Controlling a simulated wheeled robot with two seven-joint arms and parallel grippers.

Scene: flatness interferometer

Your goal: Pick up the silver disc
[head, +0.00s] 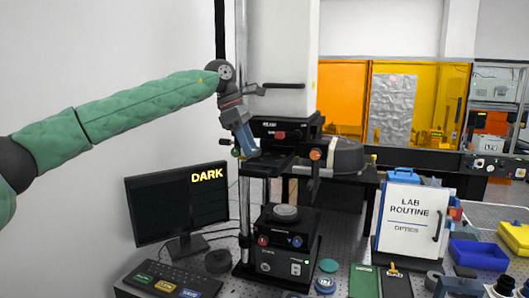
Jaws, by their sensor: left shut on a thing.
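My left gripper (246,148) points down beside the tall interferometer (288,60), at the left end of its dark stage (270,164). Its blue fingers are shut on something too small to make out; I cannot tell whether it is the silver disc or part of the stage. A grey disc (285,212) lies on top of the black lower unit (285,238), well below the gripper. I cannot tell which of these is the silver disc. My right gripper is not in view.
A monitor reading DARK (175,208) and a keyboard panel (165,280) stand at left. A LAB ROUTINE board (409,222) and a blue bin (478,256) stand at right.

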